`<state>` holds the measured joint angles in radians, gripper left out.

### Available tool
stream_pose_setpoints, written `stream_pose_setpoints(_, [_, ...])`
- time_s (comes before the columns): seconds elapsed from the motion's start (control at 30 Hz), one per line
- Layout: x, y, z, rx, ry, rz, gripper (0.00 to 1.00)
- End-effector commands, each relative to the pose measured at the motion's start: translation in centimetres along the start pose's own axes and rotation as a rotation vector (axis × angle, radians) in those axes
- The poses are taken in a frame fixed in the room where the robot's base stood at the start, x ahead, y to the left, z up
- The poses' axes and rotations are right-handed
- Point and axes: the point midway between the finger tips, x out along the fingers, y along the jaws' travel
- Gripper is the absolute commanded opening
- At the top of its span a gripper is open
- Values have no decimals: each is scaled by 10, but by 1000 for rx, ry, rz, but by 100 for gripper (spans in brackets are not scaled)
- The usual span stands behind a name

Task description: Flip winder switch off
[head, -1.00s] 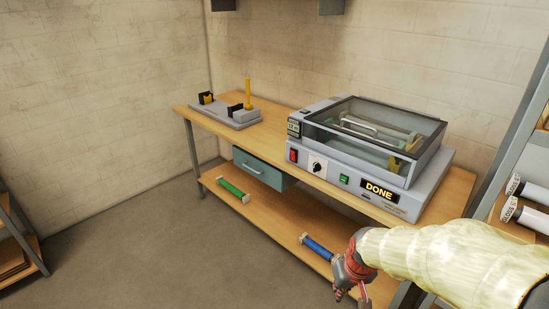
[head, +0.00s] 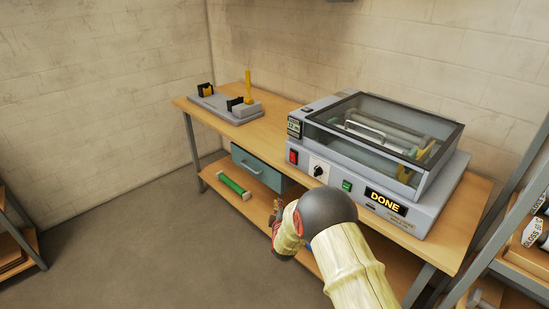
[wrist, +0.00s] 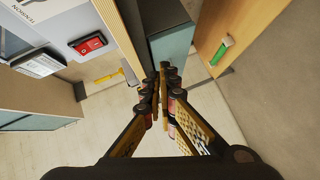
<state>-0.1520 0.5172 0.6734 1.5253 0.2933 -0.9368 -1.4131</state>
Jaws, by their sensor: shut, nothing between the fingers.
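A red rocker switch (head: 293,157) sits at the left end of the laminator's front panel. It also shows upper left in the wrist view (wrist: 90,43), in a dark frame on the pale panel. I cannot read a winder label by it or tell which way it is tipped. My gripper (head: 276,212) is in front of the bench, below and left of the panel, partly hidden by my arm. In the wrist view its fingertips (wrist: 165,78) are together and empty, in front of the teal drawer and apart from the switch.
The laminator (head: 400,195) has a clear lid, a black knob (head: 318,171), a green button (head: 347,186) and a display reading DONE (head: 386,202). A teal drawer (head: 258,167) hangs under the bench top. A green roll (head: 234,187) lies on the lower shelf. A grey stand (head: 228,108) is back left.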

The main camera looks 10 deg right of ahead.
Motion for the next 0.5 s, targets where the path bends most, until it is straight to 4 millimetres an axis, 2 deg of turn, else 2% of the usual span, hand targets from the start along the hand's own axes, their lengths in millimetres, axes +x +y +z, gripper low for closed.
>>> stream_pose_setpoints(0.03, [3,26,-4,-55,6,81,0])
stream_pose_setpoints(0.1, [3,56,-9,-142,4,184,0])
stream_pose_setpoints(0.2, [-2,82,-11,-254,-12,284,0])
stream_pose_setpoints(0.3, [-7,95,-13,-331,-25,335,0])
stream_pose_setpoints(0.5, [-7,97,-13,-387,-35,342,0])
